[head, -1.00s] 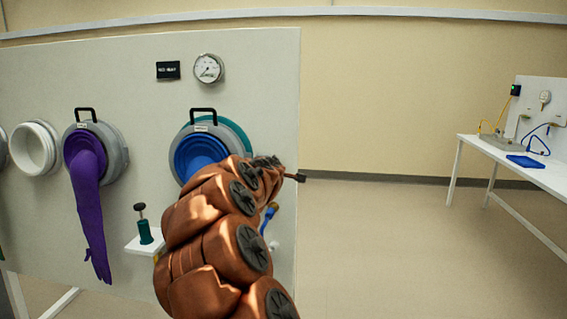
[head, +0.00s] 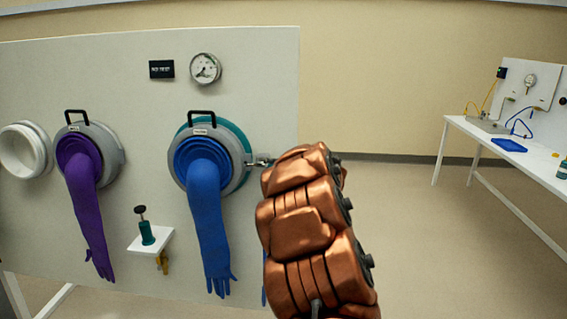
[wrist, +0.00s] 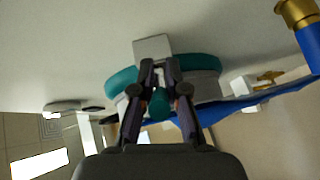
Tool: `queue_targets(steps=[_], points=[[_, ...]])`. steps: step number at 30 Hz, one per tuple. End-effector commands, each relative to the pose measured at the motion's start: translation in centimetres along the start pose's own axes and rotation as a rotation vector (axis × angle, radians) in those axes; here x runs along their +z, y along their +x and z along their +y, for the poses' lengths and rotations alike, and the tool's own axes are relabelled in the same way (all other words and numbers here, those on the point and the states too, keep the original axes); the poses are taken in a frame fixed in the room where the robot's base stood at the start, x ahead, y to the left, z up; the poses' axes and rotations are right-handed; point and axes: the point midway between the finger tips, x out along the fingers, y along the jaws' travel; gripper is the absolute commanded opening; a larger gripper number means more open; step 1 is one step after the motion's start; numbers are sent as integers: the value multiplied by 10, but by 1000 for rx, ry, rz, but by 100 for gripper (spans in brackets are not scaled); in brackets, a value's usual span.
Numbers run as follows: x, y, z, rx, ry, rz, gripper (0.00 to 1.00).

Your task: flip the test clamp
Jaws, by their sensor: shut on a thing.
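A teal ring (head: 243,140) surrounds the port of the blue glove (head: 208,215) on the white panel. A small grey metal piece (head: 260,161), which looks like the test clamp's lever, sticks out at the ring's right side. My copper arm covers what lies beyond it, so my gripper is hidden in the head view. In the wrist view my gripper (wrist: 160,90) is shut on a dark teal grip (wrist: 160,104), which seems to be the clamp's handle. Behind its fingers are the teal ring (wrist: 200,63) and a pale block (wrist: 152,47).
A purple glove (head: 85,200) hangs from the port to the left. A small shelf (head: 150,243) below carries a green, black-topped item (head: 146,231). A gauge (head: 205,69) sits above. A white bench (head: 510,150) stands at right, with open floor between.

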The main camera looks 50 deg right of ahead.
Motion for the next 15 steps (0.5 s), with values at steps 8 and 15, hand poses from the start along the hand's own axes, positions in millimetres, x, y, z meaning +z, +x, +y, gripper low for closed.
queue_targets(steps=[8, 15], points=[[-1, 1, -1, -1, -1, 7, 0], [-1, 1, 0, -1, 0, 7, 22]])
